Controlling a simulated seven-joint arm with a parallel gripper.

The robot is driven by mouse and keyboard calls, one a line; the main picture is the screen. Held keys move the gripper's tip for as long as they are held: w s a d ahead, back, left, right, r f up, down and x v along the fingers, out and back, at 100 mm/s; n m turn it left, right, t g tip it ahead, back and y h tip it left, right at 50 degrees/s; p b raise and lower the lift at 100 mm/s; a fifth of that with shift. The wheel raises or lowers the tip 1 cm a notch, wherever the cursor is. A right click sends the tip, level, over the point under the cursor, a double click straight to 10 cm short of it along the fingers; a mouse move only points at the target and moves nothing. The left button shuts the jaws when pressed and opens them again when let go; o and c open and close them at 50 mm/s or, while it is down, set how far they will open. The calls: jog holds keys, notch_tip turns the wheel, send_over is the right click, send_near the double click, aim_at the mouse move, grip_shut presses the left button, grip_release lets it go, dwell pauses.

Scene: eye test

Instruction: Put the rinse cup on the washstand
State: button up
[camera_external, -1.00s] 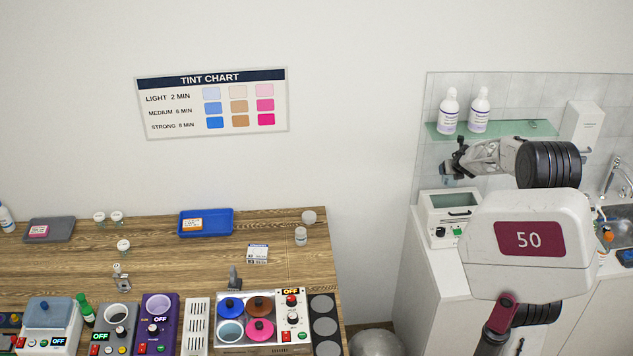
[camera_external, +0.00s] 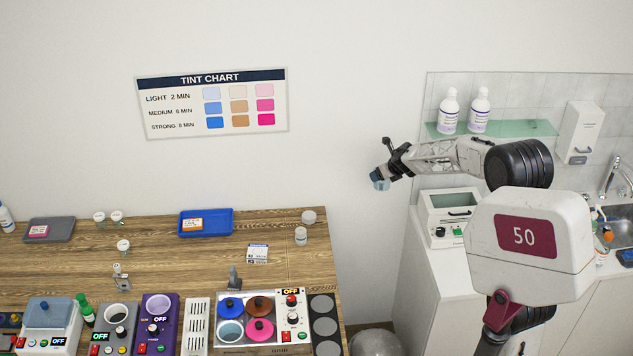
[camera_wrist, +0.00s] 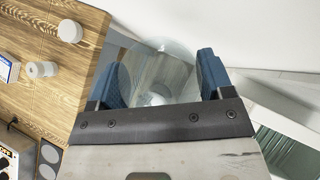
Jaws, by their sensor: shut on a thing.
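A clear, see-through rinse cup (camera_wrist: 158,72) is between the blue fingers of my gripper (camera_wrist: 156,88) in the wrist view. My gripper is shut on it. In the external view my gripper (camera_external: 379,174) is in the air, in the gap between the wooden bench and the washstand, with the pale cup (camera_external: 382,184) at its tip. The washstand (camera_external: 447,277) is the white unit at right, with a metal sink (camera_external: 624,232) and a faucet. My arm hides part of its top.
A white device (camera_external: 448,215) stands on the washstand's left part. A glass shelf (camera_external: 520,129) with two bottles hangs above. The wooden bench (camera_external: 150,245) at left carries trays, small jars and several machines. A grey rounded bin (camera_external: 375,343) stands on the floor between.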

jog(key=s+a+r+n+g+y, duration=0.1)
jog(key=a+n+g, duration=0.15)
jog(key=a, duration=1.95)
jog(key=s+a+n+g+y, duration=0.1)
jog(key=s+a+n+y, duration=0.15)
jog(key=a, duration=1.95)
jog(key=s+a+r+n+g+y, duration=0.1)
jog(key=a+n, duration=0.2)
jog(key=a, duration=1.9)
jog(key=s+a+f+n+g, duration=0.1)
jog(key=s+a, duration=0.6)
jog(key=a, duration=0.5)
jog(key=s+a+f+n+g, duration=0.1)
jog(key=s+a, duration=0.5)
jog(key=a, duration=0.5)
jog(key=s+a+f, duration=0.1)
jog(key=s+a, duration=0.7)
jog(key=s, duration=0.1)
jog(key=s+a+f+n, duration=0.1)
jog(key=s+a+f, duration=0.1)
jog(key=s+a, duration=0.7)
jog(key=shift+s+a+f+n+g, duration=0.25)
jog(key=shift+s+n+g, duration=0.1)
jog(key=shift+s, duration=0.4)
jog(key=shift+f, duration=0.1)
notch_tip(320, 180, down, 6)
